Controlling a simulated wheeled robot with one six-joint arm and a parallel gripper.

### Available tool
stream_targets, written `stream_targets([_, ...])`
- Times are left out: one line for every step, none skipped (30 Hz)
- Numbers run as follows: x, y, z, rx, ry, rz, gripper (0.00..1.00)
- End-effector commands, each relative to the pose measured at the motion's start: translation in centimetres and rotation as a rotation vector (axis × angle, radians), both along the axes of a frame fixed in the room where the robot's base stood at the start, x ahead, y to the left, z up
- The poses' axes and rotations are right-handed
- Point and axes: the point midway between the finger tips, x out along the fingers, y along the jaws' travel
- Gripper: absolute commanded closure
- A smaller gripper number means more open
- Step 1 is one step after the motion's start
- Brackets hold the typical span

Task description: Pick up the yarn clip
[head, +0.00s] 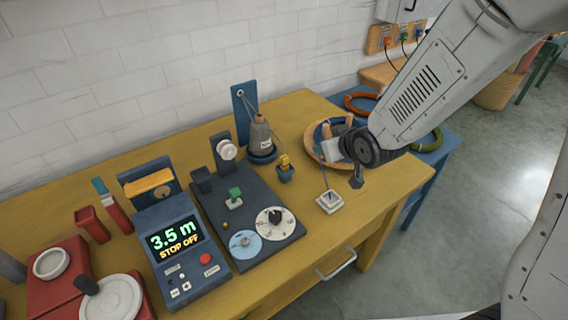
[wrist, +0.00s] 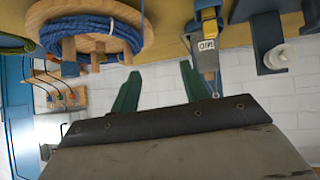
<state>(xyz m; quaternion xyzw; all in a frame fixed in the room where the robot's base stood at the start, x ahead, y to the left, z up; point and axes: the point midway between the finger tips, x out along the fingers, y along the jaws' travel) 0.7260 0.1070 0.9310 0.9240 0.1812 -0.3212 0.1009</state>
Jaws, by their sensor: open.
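A small yellow piece (head: 284,160) sits upright on a little blue block (head: 285,174) on the yellow table, right of the grey cone. It looks like the yarn clip, but it is too small to be sure. In the head view my arm reaches in from the upper right, over the table's right part near the wooden bowl-like holder (head: 312,148), and largely hides the fingers.
The labelled grey cone (head: 260,134) stands close left of the yellow piece; it also shows in the wrist view (wrist: 207,58). A dark panel with dials (head: 252,205) and a blue display unit (head: 172,240) fill the left.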

Motion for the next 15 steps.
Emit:
stream_targets([0.3,1.6,-1.9,0.024,-0.026,0.038,0.55])
stream_targets([0.5,2.5,-2.7,0.041,-0.050,0.058,0.55])
stream_targets([0.7,3.5,-3.5,0.066,-0.081,0.083,0.55])
stream_targets([0.7,4.2,-4.2,0.084,-0.101,0.101,0.55])
stream_targets([0.7,4.9,-4.7,0.101,-0.119,0.116,0.55])
stream_targets([0.7,5.7,-5.4,0.122,-0.141,0.134,0.55])
stream_targets([0.6,6.2,-5.7,0.137,-0.157,0.145,0.55])
stream_targets([0.5,6.6,-6.1,0.150,-0.170,0.156,0.55])
stream_targets([0.4,7.0,-6.5,0.164,-0.183,0.167,0.55])
stream_targets([0.4,7.3,-6.6,0.175,-0.194,0.173,0.55])
stream_targets([0.3,7.6,-6.8,0.183,-0.201,0.180,0.55])
stream_targets([0.3,7.8,-7.0,0.191,-0.210,0.185,0.55])
stream_targets([0.3,8.0,-7.1,0.196,-0.214,0.187,0.55])
stream_targets([0.4,8.2,-7.2,0.199,-0.217,0.190,0.55])
stream_targets([0.6,8.4,-7.3,0.202,-0.220,0.191,0.55])
